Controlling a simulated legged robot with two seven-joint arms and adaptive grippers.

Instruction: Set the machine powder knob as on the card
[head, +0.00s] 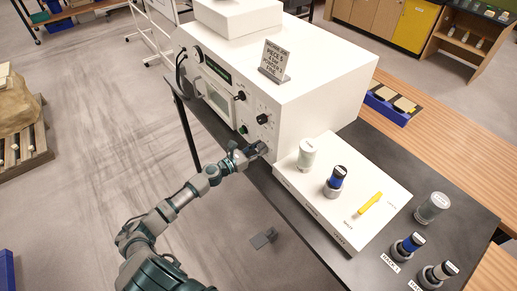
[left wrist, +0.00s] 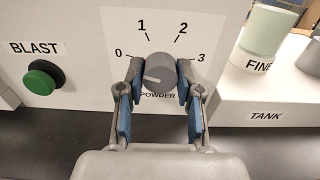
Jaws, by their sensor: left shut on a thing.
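The white machine (head: 310,85) stands on a dark bench, and a card (head: 273,61) with printed lines stands on its top; I cannot read its small text with certainty. The grey powder knob (left wrist: 161,72) is on the machine's front, with a scale marked 0, 1, 2 and 3. Its pale mark points left and slightly down, on the 0 side. My left gripper (left wrist: 159,77) is shut on the knob, one finger on each side. In the head view this gripper (head: 257,151) is at the machine's lower front corner and hides the knob. My right gripper is not in view.
A green BLAST button (left wrist: 39,83) is left of the knob. Two dark knobs (head: 240,96) (head: 262,119) are higher on the front.

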